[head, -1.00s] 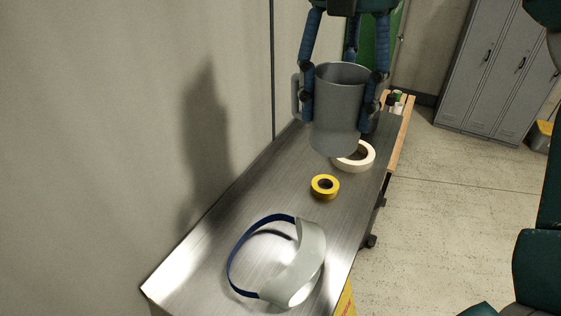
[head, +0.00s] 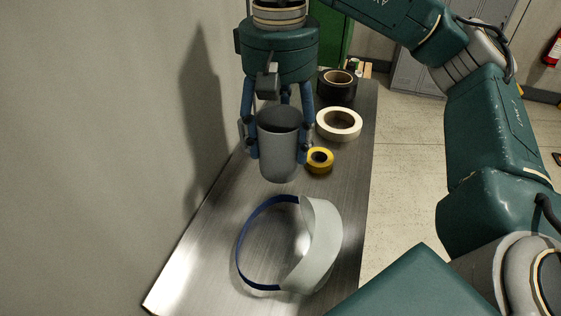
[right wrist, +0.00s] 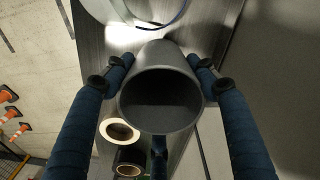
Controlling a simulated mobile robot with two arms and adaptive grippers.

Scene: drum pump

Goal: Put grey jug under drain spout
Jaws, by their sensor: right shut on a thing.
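The grey jug (head: 278,148) is upright between the blue fingers of my right gripper (head: 279,140) in the head view. The gripper is shut on it from above, with fingers on both sides of its wall. The jug seems held over the steel bench (head: 205,250); I cannot tell the exact gap beneath it. In the right wrist view the jug (right wrist: 161,88) shows its open, dark mouth, empty as far as I see, between the fingertips (right wrist: 160,75). No drain spout can be made out. My left gripper is not in view.
A face shield (head: 318,250) with a blue band lies in front of the jug. Yellow tape (head: 320,168), a white tape roll (head: 357,126) and a black roll (head: 350,90) lie behind and to the right.

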